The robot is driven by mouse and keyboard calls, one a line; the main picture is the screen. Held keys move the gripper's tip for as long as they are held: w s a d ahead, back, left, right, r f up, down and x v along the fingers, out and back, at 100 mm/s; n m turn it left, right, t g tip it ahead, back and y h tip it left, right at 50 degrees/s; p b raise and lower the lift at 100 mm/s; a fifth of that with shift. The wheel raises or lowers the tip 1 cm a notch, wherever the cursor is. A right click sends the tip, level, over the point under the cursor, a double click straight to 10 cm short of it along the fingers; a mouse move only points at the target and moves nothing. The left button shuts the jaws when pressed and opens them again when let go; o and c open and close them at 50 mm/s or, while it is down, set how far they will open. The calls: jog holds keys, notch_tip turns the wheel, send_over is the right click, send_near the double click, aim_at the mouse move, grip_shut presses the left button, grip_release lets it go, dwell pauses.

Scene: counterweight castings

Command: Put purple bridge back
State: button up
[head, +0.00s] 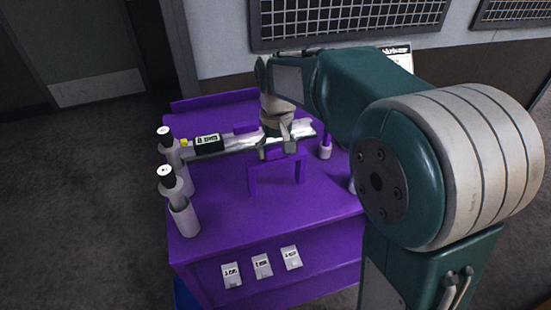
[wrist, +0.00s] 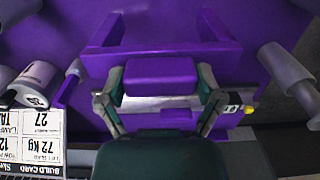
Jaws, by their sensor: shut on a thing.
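The purple bridge (head: 284,162) is an arch with two legs and a small block on its top. In the head view it is upright near the middle of the purple table (head: 235,215), in front of a silver bar. My gripper (head: 275,143) is above it, pointing down, with its fingers on the top block. In the wrist view the bridge (wrist: 160,48) spans the middle, and the fingers close on both sides of its block. I cannot tell whether the legs touch the table.
A silver bar (head: 235,143) with a black labelled block (head: 208,144) lies behind the bridge. Grey cylinders, two with black tops (head: 166,170), stand at the table's left edge. A smaller cylinder (head: 325,152) is on the right. The table's front is clear.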

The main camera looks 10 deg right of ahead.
jog(key=shift+w+a+f, duration=0.15)
jog(key=shift+f, duration=0.8)
jog(key=shift+w+a+f, duration=0.1)
jog(key=shift+w+f, duration=0.05)
jog(key=shift+f, duration=0.85)
jog(key=o, duration=1.1)
jog(key=shift+d, duration=0.1)
jog(key=shift+c, duration=0.2)
